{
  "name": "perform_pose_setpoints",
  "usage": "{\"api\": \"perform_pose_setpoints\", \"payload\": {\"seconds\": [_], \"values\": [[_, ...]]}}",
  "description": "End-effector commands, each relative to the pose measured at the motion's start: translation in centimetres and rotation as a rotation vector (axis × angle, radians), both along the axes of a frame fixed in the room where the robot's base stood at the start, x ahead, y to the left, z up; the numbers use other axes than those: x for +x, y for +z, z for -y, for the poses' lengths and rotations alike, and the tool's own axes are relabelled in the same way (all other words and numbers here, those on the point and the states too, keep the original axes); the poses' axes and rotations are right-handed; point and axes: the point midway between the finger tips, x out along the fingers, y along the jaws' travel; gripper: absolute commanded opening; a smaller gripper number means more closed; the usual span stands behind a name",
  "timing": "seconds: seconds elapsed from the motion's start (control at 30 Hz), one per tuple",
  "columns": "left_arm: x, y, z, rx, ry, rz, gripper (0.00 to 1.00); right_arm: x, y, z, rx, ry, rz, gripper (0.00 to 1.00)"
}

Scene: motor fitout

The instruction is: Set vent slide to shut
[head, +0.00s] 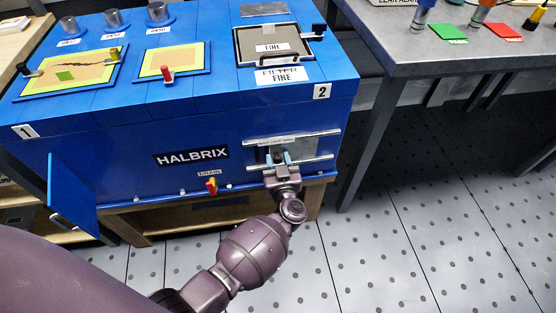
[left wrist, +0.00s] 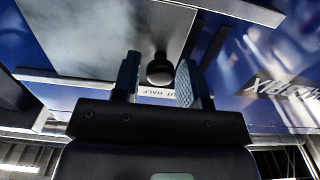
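The vent slide (head: 314,148) is a silver plate between two horizontal rails on the front of the blue HALBRIX cabinet, at its lower right. In the left wrist view the plate (left wrist: 85,40) carries a dark round knob (left wrist: 160,72). My left gripper (head: 278,158) is at the slide's left part. In the left wrist view its fingers (left wrist: 158,68) are open, one on each side of the knob, with visible gaps. A label with "HALF" (left wrist: 156,93) shows partly behind the gripper. The slide's exact setting is hard to tell. My right gripper is not in view.
An open blue door (head: 73,195) juts out at the cabinet's left. A grey table (head: 420,58) stands at the right. The floor in front is clear.

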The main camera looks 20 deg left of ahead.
Motion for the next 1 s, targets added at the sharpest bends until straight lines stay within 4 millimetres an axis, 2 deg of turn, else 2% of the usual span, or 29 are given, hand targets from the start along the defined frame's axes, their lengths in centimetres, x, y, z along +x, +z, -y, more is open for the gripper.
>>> {"api": "perform_pose_setpoints", "payload": {"seconds": [0.03, 0.23, 0.47, 0.67, 0.8, 1.0], "values": [[0.0, 0.0, 0.0, 0.0, 0.0, 0.0, 0.32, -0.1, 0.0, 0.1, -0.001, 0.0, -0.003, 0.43], [0.0, 0.0, 0.0, 0.0, 0.0, 0.0, 0.01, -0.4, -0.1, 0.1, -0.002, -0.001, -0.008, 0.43], [-0.2, 0.2, -0.3, 0.001, 0.001, 0.001, 0.0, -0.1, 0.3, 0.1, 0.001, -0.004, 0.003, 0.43], [-1.4, 0.8, -2.5, 0.001, 0.002, 0.007, 0.0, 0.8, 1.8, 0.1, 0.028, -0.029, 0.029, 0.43], [-2.5, 0.6, -4.0, 0.0, 0.001, 0.006, 0.0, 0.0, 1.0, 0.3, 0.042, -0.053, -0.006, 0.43], [-3.1, 0.0, -4.5, -0.001, 0.002, 0.001, 0.0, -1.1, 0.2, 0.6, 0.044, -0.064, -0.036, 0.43]]}}
